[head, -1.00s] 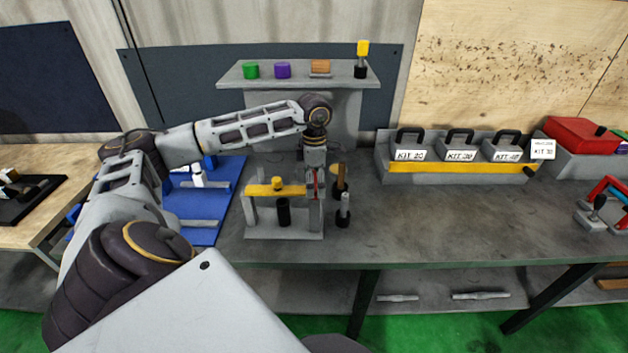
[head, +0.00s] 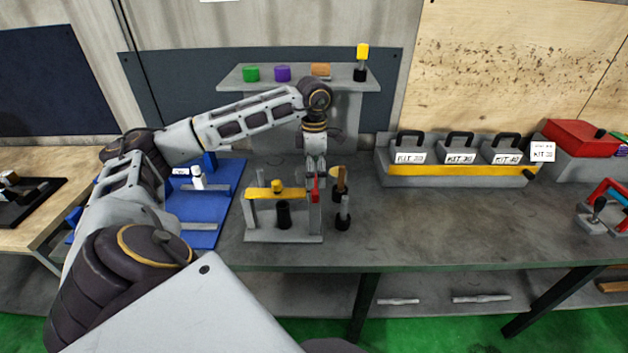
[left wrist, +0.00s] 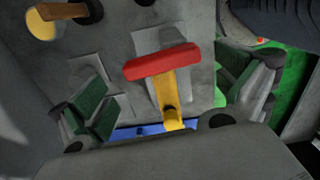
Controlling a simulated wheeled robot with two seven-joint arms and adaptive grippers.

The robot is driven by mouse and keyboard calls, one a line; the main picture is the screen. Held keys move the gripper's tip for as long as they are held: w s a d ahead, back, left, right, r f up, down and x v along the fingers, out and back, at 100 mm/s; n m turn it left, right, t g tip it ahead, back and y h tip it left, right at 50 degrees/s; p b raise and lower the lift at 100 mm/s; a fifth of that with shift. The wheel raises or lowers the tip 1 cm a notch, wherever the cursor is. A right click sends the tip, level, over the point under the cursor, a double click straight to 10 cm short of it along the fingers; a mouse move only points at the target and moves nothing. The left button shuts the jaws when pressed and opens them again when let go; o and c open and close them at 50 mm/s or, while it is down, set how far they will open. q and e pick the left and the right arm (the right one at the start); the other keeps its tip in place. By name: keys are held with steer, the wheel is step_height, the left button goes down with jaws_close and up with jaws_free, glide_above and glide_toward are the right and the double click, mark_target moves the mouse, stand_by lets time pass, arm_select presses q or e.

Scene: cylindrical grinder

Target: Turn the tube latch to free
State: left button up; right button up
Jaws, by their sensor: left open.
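The fixture (head: 250,215) on the bench has a yellow bar (head: 262,192) across its top and a black tube (head: 284,215) under it. The red latch (head: 315,191) sits at the bar's right end. In the left wrist view the red latch (left wrist: 162,62) lies crosswise at the end of the yellow bar (left wrist: 170,98). My left gripper (head: 316,178) points down just above the latch. Its green-padded fingers stand apart on either side of the latch in the left wrist view (left wrist: 170,95), empty. My right gripper is not in view.
Two upright tools, one with a wooden top (head: 340,182) and one grey (head: 344,212), stand close right of the fixture. A blue board (head: 208,225) lies left. A raised shelf (head: 300,84) stands behind.

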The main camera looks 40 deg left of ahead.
arm_select(q)
step_height(320, 180, up, 7)
steer(key=shift+r, duration=0.2)
stand_by(0.3)
stand_by(0.5)
